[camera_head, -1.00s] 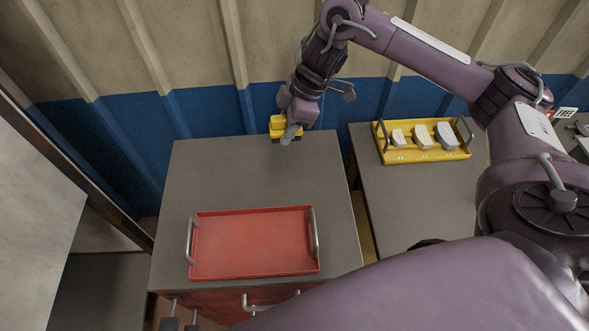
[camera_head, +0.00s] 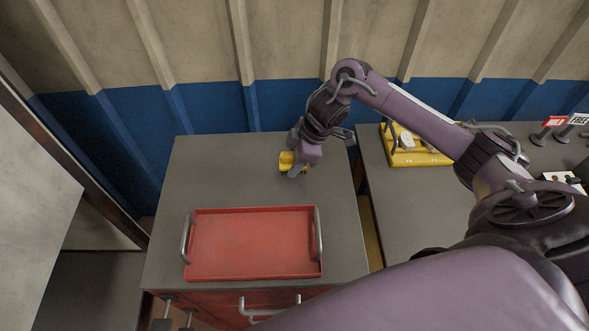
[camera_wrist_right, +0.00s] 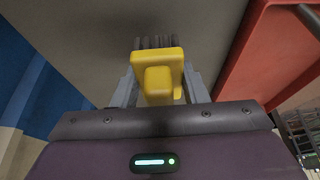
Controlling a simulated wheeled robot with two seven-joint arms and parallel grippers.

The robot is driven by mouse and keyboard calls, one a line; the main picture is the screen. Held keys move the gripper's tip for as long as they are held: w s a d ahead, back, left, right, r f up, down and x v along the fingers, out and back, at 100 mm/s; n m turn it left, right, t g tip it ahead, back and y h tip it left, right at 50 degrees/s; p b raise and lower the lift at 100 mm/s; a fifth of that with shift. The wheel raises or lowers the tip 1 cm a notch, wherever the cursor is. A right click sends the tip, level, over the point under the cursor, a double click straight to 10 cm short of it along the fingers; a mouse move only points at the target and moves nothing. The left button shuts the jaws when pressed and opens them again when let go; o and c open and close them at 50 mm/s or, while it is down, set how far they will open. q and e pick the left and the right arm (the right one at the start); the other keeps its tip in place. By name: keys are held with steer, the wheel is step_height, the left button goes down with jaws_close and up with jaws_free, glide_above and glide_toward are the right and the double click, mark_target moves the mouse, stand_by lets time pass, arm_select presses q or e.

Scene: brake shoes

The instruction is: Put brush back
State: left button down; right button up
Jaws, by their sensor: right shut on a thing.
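The brush has a yellow body with dark bristles. In the head view the brush (camera_head: 287,160) is at the far side of the left grey table. My right gripper (camera_head: 297,169) is shut on it. In the right wrist view the brush (camera_wrist_right: 158,72) sits between the two fingers of my right gripper (camera_wrist_right: 160,90), bristles pointing away from the wrist. Whether the bristles touch the table I cannot tell. My left gripper is not in view.
An empty red tray (camera_head: 255,245) with grey handles lies at the front of the left table (camera_head: 215,170). A yellow tray (camera_head: 430,158), partly hidden by my arm, holds pale parts on the right table (camera_head: 390,215). A blue and beige wall stands behind.

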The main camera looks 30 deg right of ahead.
step_height(320, 180, down, 4)
steer(key=shift+r, duration=0.15)
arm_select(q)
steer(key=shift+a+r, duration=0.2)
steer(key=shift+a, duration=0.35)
arm_select(e)
steer(key=shift+f, duration=0.3)
steer(key=o, duration=1)
steer(key=shift+c, duration=0.2)
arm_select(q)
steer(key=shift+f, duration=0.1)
